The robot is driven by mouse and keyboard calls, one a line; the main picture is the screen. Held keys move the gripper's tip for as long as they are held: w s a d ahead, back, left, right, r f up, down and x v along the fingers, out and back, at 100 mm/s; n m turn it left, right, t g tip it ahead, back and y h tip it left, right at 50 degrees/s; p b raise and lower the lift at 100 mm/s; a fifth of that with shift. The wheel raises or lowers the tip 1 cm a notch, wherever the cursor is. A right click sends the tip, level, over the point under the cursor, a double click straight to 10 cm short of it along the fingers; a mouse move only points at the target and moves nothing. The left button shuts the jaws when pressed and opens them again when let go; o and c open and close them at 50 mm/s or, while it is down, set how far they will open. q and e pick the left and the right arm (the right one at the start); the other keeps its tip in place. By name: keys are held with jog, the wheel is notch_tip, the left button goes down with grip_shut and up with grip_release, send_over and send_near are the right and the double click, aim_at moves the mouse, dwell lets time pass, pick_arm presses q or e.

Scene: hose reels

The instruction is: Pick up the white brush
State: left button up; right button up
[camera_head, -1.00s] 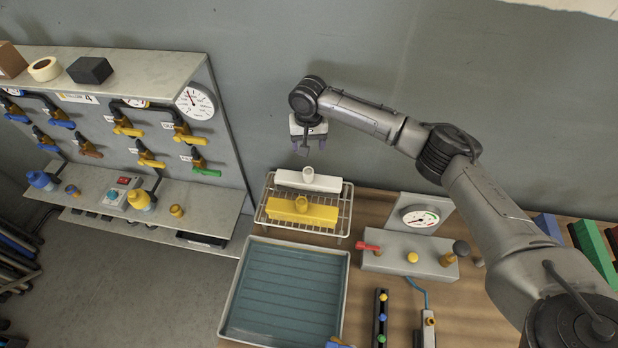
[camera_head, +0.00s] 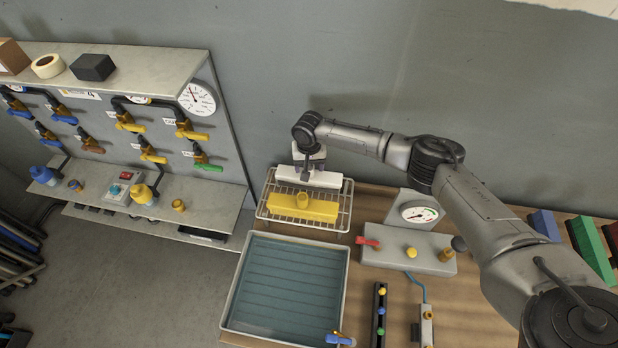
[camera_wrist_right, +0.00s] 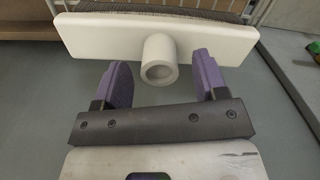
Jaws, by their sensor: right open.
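The white brush (camera_head: 319,178) lies on a wire rack (camera_head: 346,212) in the head view, behind a yellow brush (camera_head: 303,207). My right gripper (camera_head: 309,172) is down over the white brush and partly hides its middle. In the right wrist view the white brush (camera_wrist_right: 100,38) spans the top, with its round hollow socket (camera_wrist_right: 159,62) pointing toward the gripper. The two purple fingers of my right gripper (camera_wrist_right: 160,82) are open, one on each side of the socket's end, with gaps between. My left gripper is not in view.
A tray with a blue-green ribbed inside (camera_head: 236,300) stands in front of the rack. A grey valve box (camera_head: 400,250) with a gauge (camera_head: 419,212) sits to the right. The wall (camera_head: 270,100) is close behind the rack.

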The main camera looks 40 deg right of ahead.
jog(key=shift+f, duration=0.4)
grip_shut()
dwell(0.4)
